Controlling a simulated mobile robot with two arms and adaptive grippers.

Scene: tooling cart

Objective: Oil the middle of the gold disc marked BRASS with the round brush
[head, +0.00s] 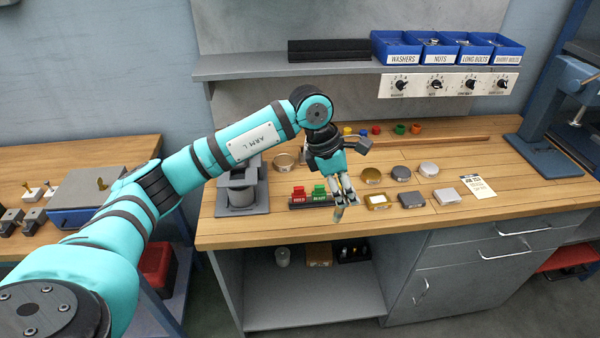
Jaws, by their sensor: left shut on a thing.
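My left gripper (342,197) points down over the front part of the wooden bench, left of the sample pieces. It is shut on a slim tool, apparently the round brush (339,213), whose tip sticks out below the fingers near the bench's front edge. The gold disc (372,175) lies to the right of the gripper, in the back row of samples; its BRASS marking is too small to read. The gripper is apart from the disc. My right gripper is not in view.
A dark disc (401,173) and a silver disc (428,170) lie right of the gold one. A red-and-green block holder (297,202) stands left of the gripper.

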